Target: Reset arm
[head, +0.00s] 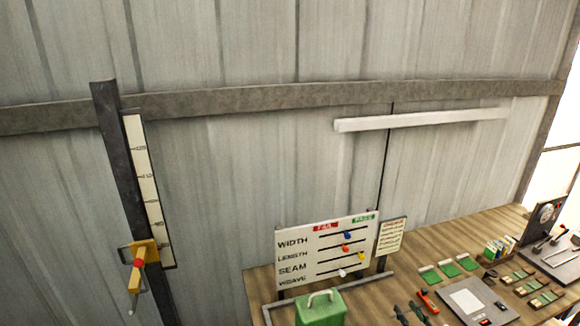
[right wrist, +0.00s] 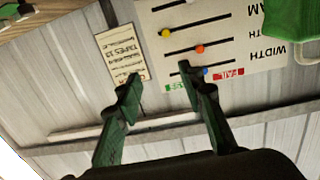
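My right gripper (head: 409,309) shows at the bottom of the head view as two dark green fingertips, just right of the green box. In the right wrist view, its two fingers (right wrist: 160,72) stand apart with nothing between them. Beyond them, upside down, are the white slider board (right wrist: 215,40) and a small notice card (right wrist: 122,54). I see no contact with either. My left gripper is not in view. On the wall at left, a gauge (head: 148,185) on a dark post carries a yellow pointer with a red knob (head: 139,263).
The slider board (head: 322,252) stands on the wooden bench (head: 440,240), its coloured knobs at differing positions. A green box with a handle (head: 320,308) stands in front. Right of my gripper lie a red-handled tool (head: 428,301), a grey plate (head: 470,301) and several green-and-tan pieces.

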